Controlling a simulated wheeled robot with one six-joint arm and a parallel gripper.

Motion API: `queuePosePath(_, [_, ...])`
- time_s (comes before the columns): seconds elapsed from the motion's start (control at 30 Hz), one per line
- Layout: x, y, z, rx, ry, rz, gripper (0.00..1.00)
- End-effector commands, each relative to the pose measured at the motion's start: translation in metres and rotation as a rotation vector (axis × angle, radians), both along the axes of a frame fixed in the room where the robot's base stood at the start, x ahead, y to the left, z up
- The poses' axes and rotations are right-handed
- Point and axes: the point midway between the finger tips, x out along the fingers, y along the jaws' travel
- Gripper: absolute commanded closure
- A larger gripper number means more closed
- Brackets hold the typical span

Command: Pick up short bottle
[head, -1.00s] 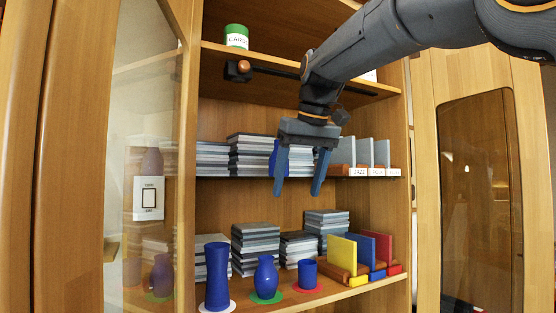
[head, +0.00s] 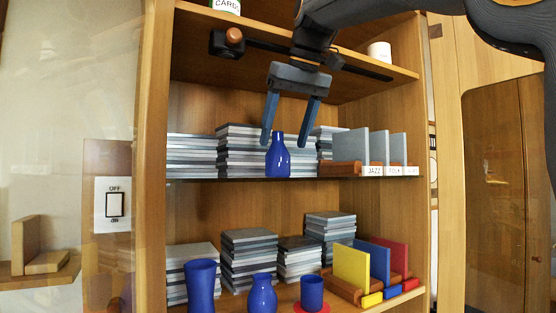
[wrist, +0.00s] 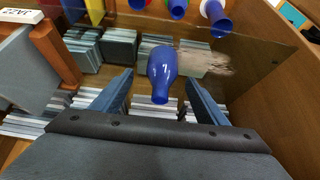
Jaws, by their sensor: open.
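A blue bottle (head: 278,160) with a narrow neck stands upright on the middle shelf. My gripper (head: 285,142) is open and empty, pointing down, with its fingertips near the height of the bottle's neck in the head view. In the wrist view the bottle (wrist: 162,70) shows between the two fingers of my gripper (wrist: 159,78), with clear space on both sides. How far the fingers are in front of it is hard to tell. Another blue bottle (head: 262,297) stands on the lower shelf, between a tall blue vase (head: 201,286) and a blue cup (head: 311,292).
Grey stacks (head: 240,152) stand beside and behind the middle-shelf bottle. Grey upright files (head: 352,146) with labels stand to its right. The upper shelf (head: 345,53) lies above, with a dark rail and knob (head: 233,37) along it. A glass door (head: 85,90) is at the left.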

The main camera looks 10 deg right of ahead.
Motion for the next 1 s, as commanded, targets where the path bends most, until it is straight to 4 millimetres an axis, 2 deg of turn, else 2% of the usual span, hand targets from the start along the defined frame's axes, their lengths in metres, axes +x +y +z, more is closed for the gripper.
queuePosePath(0.5, [0.026,0.013,-0.054,-0.001,0.002,0.002,0.32])
queuePosePath(0.8, [0.028,0.013,-0.058,0.0,0.0,0.0,0.32])
queuePosePath(1.0, [0.028,0.013,-0.058,0.0,0.0,0.0,0.66])
